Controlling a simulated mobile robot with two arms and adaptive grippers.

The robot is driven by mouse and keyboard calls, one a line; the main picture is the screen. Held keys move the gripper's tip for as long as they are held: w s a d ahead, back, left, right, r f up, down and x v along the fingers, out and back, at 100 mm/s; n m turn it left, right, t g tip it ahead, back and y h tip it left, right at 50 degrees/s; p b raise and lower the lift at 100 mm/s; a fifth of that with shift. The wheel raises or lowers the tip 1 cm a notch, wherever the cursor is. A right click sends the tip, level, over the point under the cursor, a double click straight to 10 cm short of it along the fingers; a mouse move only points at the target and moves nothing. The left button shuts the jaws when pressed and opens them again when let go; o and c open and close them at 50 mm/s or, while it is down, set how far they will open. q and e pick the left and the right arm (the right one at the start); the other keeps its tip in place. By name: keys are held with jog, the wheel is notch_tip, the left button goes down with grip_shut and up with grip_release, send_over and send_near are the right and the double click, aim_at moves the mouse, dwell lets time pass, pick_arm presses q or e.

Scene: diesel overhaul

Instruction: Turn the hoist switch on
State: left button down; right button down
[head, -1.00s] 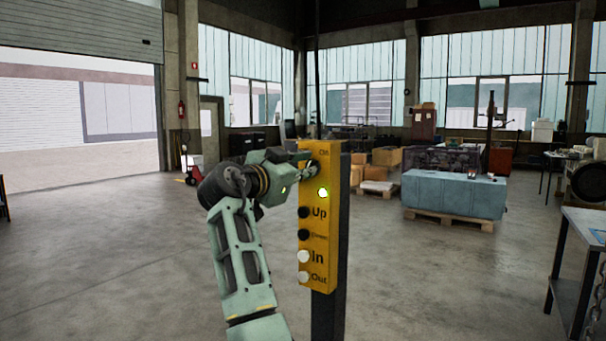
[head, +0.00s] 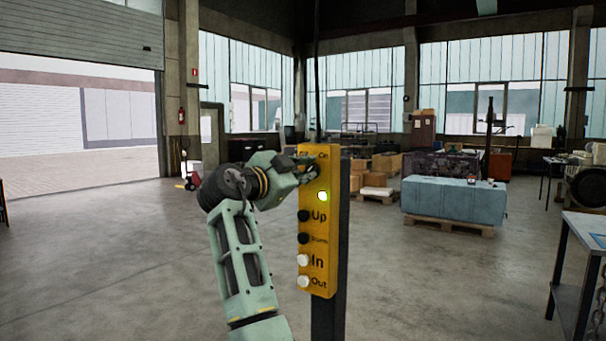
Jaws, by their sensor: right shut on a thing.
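The yellow hoist control box (head: 320,270) stands upright on a dark post in the middle of the head view. My right gripper (head: 311,172) is at the top of the box, shut on the hoist switch just under the labels. The fingers hide most of the switch, so I cannot read its position directly. My left gripper is out of view.
A blue block (head: 455,198) sits on a wooden pallet at the right. A metal table (head: 590,228) with a chain stands at the right edge. Cardboard boxes (head: 386,162) lie behind the post. The floor to the left is clear.

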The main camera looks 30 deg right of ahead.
jog(key=c, duration=1.8)
grip_release()
jog(key=shift+o, duration=0.2)
jog(key=v, duration=1.2)
jog(key=shift+w+f, duration=0.1)
